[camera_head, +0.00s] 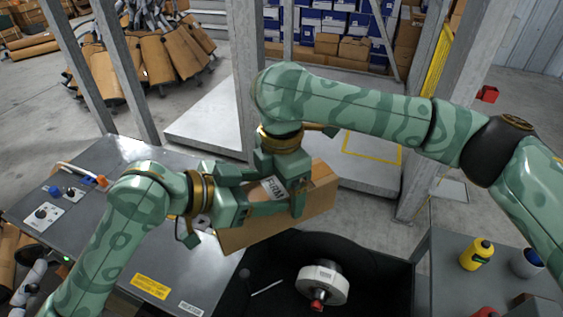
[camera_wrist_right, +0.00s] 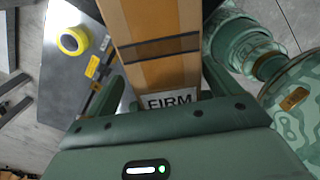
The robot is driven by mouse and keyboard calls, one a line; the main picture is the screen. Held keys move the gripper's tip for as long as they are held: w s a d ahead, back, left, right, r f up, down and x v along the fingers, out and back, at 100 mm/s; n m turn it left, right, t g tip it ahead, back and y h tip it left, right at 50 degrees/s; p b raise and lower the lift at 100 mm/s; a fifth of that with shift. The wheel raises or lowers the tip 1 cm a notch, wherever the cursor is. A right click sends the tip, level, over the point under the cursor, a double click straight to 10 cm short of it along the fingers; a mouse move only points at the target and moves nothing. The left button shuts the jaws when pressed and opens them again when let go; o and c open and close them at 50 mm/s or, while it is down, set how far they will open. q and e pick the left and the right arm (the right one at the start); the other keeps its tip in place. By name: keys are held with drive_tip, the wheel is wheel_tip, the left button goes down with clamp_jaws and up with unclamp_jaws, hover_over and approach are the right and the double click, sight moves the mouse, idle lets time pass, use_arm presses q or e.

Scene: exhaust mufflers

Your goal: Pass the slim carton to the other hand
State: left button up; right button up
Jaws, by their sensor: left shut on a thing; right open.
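The slim carton (camera_head: 325,192) is a long brown box with a white label, held tilted above the dark bin's back edge in the head view. My left gripper (camera_head: 264,192) comes in from the left and is shut on it. My right gripper (camera_head: 284,178) reaches down from above, close over the carton, and is open. In the right wrist view the carton (camera_wrist_right: 160,45) runs up from between the jaws, with a dark band and a label reading "FIRM". The grippers hide the carton's middle; contact with the right fingers is unclear.
A metal table (camera_head: 130,250) lies left. A black bin (camera_head: 385,265) below holds a white and red round part (camera_head: 322,284). A side table (camera_head: 445,268) at right carries a yellow bottle (camera_head: 476,255). Metal posts (camera_head: 243,70) stand behind.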

drive_tip(key=shift+f, duration=1.15)
use_arm(q)
drive_tip(key=shift+d, duration=0.1)
use_arm(e)
drive_tip(key=c, duration=1.3)
use_arm(q)
drive_tip(key=o, duration=1.6)
use_arm(e)
drive_tip(key=shift+o, duration=0.2)
use_arm(q)
drive_tip(key=shift+w, duration=0.1)
use_arm(e)
drive_tip(key=shift+a, duration=0.1)
use_arm(q)
drive_tip(key=shift+a, duration=0.25)
